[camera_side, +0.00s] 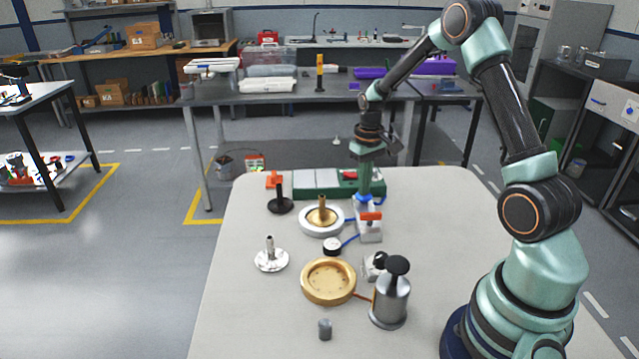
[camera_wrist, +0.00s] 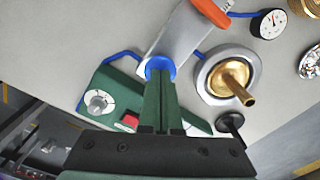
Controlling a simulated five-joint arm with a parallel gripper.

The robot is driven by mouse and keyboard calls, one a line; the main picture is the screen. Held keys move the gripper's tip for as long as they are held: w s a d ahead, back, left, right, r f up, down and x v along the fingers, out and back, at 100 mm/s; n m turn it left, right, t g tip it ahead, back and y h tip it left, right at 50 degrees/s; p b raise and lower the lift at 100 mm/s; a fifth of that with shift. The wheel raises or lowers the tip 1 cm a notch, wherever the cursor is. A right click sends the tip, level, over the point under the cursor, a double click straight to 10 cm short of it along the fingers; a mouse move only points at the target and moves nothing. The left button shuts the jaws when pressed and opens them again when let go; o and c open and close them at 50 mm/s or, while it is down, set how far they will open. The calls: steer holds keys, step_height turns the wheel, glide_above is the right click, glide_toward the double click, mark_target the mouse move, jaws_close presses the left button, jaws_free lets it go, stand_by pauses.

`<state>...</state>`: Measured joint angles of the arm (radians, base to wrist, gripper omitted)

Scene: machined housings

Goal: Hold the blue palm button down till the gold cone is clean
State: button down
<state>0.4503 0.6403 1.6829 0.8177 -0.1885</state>
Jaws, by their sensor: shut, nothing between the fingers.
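The gold cone (camera_side: 322,210) stands upright in the middle of a round silver-and-brass base; it also shows in the wrist view (camera_wrist: 237,87). The blue palm button (camera_wrist: 160,67) sits on the end of a grey block (camera_wrist: 188,35); in the side view only a blue rim (camera_side: 363,201) shows below my fingers. My gripper (camera_wrist: 161,82) is shut and empty, pointing down with its fingertips over the button. The fingertips appear to meet the button's top, hiding part of it; I cannot tell how far down it is pressed. Whether the cone is clean is too small to tell.
A green box with a red button (camera_wrist: 130,119) lies beside my fingers. A black-handled stand (camera_side: 280,200), gauge (camera_side: 333,246), silver dish (camera_side: 271,260), brass ring (camera_side: 328,300), canister (camera_side: 390,300) and small grey cylinder (camera_side: 325,329) stand around. The table's left front is clear.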

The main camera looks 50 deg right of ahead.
stand_by(0.3)
steer(key=shift+r, duration=2.7)
steer(key=shift+a+r, duration=0.1)
steer(key=s+a+r+n+t, duration=0.1)
steer(key=s+a+r+t, duration=0.15)
steer(key=a+r, duration=0.75)
steer(key=s+a+r+n+t, duration=0.2)
steer(key=s+a+r+t, duration=0.1)
steer(key=s+a, duration=0.6)
steer(key=shift+s+a+r, duration=0.2)
steer(key=shift+s+r, duration=0.05)
steer(key=shift+r, duration=0.25)
